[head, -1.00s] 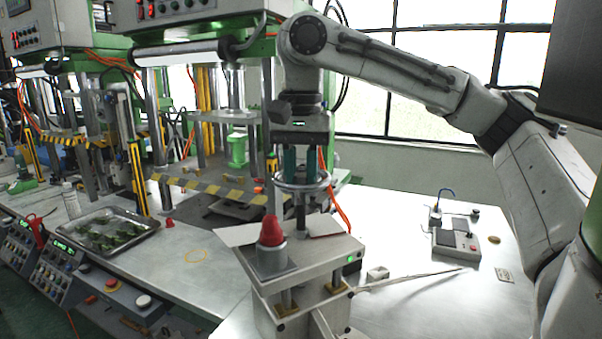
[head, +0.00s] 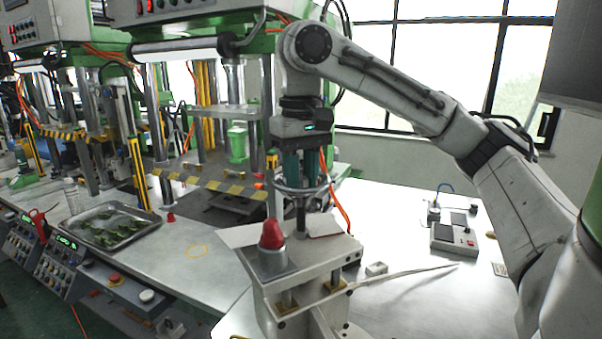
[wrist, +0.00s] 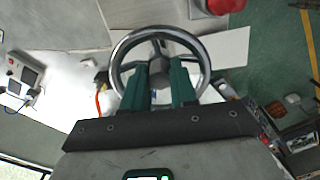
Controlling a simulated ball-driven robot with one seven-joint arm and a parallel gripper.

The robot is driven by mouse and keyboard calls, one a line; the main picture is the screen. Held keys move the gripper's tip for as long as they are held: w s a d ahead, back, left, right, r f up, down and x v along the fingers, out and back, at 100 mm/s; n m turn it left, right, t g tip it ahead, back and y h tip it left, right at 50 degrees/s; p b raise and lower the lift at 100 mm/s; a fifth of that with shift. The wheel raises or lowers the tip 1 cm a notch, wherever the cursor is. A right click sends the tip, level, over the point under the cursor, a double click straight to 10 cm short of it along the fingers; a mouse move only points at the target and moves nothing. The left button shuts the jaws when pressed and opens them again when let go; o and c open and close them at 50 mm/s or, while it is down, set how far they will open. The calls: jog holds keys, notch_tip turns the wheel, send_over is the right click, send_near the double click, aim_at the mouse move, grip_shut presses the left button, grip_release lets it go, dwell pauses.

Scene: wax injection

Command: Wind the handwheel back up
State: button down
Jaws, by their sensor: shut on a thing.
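The handwheel (wrist: 120,61) is a bright metal ring with spokes, lying level on top of a post. In the head view the handwheel (head: 287,192) sits above the light machine body (head: 325,252). My gripper (head: 302,180) points straight down at the wheel from above. In the wrist view its two green fingers (wrist: 160,84) reach over the near rim into the ring and are shut on the wheel. The exact contact is hidden by the fingers. A red cone-shaped part (head: 271,236) stands in a metal collar on the machine's top plate, left of the wheel.
A tray of green parts (head: 92,240) lies on the bench at left. A grey control box (head: 455,236) sits on the table at right. A thin pale rod (head: 410,276) sticks out right from the machine. Tall presses stand behind. The table at right is mostly clear.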

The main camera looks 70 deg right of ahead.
jog(key=n, duration=0.4)
jog(key=shift+n, duration=0.3)
jog(key=n, duration=0.4)
jog(key=shift+n, duration=0.3)
jog(key=n, duration=0.4)
jog(key=shift+n, duration=0.3)
jog(key=n, duration=0.3)
jog(key=shift+n, duration=0.3)
jog(key=n, duration=0.4)
jog(key=shift+n, duration=0.3)
jog(key=n, duration=0.3)
jog(key=shift+n, duration=0.3)
jog(key=n, duration=0.4)
jog(key=shift+n, duration=2.3)
